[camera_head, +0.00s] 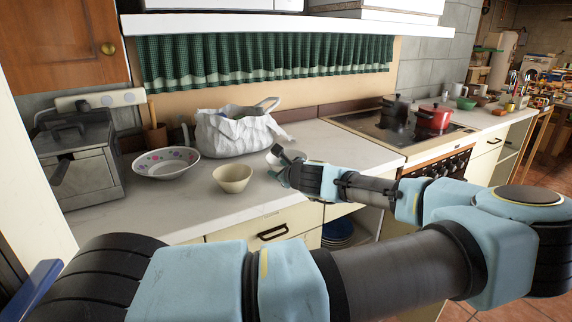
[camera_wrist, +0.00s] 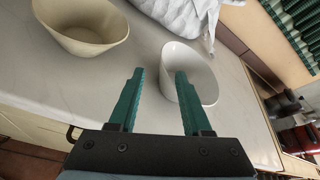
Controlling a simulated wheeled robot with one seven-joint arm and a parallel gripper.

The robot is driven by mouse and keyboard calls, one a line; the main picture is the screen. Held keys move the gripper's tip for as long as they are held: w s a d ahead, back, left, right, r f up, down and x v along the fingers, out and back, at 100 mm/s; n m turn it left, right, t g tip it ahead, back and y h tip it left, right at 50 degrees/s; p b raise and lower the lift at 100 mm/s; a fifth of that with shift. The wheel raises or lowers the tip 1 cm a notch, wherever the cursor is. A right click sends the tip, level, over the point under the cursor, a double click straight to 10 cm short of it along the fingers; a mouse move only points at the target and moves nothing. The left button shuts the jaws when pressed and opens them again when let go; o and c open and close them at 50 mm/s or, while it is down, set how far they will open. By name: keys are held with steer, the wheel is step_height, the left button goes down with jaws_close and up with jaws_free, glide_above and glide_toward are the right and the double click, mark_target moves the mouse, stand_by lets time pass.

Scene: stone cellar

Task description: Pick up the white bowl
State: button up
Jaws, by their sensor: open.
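A white bowl (camera_wrist: 197,68) stands on the counter in the wrist view, just beyond and between the tips of my gripper (camera_wrist: 160,72), nearer the right finger. In the head view the white bowl (camera_head: 287,156) is partly hidden behind my gripper (camera_head: 276,172). My gripper is open and empty; the right finger overlaps the bowl's near side in the wrist view, and I cannot tell whether it touches. A cream bowl (camera_head: 233,178) stands left of my gripper; it also shows in the wrist view (camera_wrist: 85,38).
A white plastic bag (camera_head: 238,134) stands behind the bowls on the counter (camera_head: 150,212). A flower-patterned dish (camera_head: 166,163) and a grey appliance (camera_head: 80,165) are at the left. A red pot (camera_head: 433,120) is on the stove at the right.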

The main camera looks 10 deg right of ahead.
mark_target(274, 165)
steer(key=p+x, duration=0.2)
steer(key=x, duration=0.2)
steer(key=shift+w+d+r+p, duration=0.1)
steer(key=shift+w+r+p, duration=0.1)
steer(key=shift+w+p, duration=0.25)
steer(key=shift+w+f, duration=0.3)
steer(key=shift+w, duration=0.1)
jaws_close()
stand_by(0.8)
